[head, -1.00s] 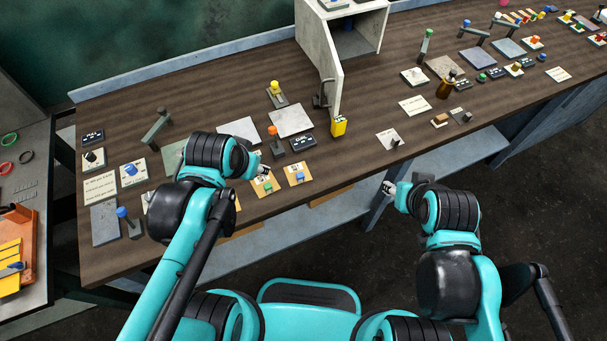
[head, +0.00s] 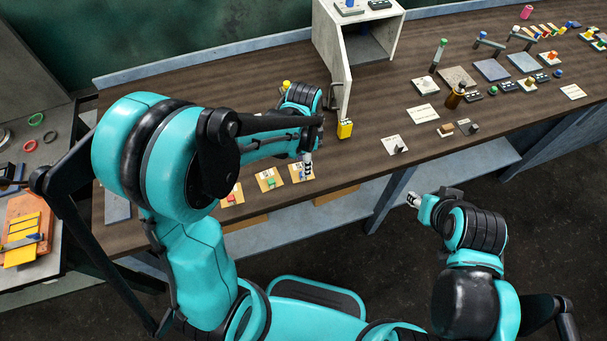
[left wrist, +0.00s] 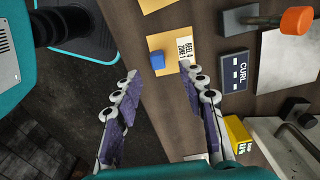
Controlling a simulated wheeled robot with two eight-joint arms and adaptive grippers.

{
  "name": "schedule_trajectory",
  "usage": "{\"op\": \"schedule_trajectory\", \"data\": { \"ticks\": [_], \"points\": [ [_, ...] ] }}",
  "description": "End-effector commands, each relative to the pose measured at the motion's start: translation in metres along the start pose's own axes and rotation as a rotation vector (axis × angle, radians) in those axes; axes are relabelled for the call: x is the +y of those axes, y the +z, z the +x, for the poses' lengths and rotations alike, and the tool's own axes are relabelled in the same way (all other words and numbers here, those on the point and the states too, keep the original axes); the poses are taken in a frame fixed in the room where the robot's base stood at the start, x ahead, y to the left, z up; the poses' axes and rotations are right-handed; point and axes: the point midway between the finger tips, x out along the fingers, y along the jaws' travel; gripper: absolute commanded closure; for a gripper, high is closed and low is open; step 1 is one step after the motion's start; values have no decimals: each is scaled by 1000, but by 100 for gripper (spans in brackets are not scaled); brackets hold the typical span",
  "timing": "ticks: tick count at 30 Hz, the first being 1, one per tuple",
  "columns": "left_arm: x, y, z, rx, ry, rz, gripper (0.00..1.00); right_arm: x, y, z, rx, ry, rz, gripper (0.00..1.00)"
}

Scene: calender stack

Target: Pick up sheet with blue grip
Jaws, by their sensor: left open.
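The sheet with the blue grip is a tan sheet with a white label, lying by the front edge of the workbench in the head view (head: 297,178). In the left wrist view the sheet (left wrist: 165,42) carries a small blue block grip (left wrist: 157,62). My left gripper (left wrist: 158,70) is open, with its two fingertips apart on either side of the line to the blue grip. No contact with it can be seen. In the head view my left gripper (head: 307,170) hides the blue grip. My right gripper (head: 413,200) is off the bench's front edge, too small to read.
Tan sheets with a green grip (head: 271,182) and a red grip (head: 233,197) lie to the left. A yellow block (head: 345,129) and an open grey cabinet (head: 373,45) stand behind. A dark CURL box (left wrist: 234,72) is close to the sheet in the wrist view.

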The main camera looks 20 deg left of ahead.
Motion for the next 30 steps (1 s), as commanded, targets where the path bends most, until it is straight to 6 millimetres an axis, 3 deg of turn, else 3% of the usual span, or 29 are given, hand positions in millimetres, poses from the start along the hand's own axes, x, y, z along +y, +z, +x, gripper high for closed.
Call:
{"op": "schedule_trajectory", "data": {
  "ticks": [7,17,22,30],
  "points": [
    [3,1,40,1,-1,-1,59,0,10,14,0,0,0,60],
    [3,2,46,1,-1,-2,59,0,10,15,0,0,0,60],
    [3,2,46,1,-1,-2,100,0,10,15,0,0,0,60],
    [3,2,46,1,-1,-2,100,0,10,15,0,0,0,60]
  ]
}}
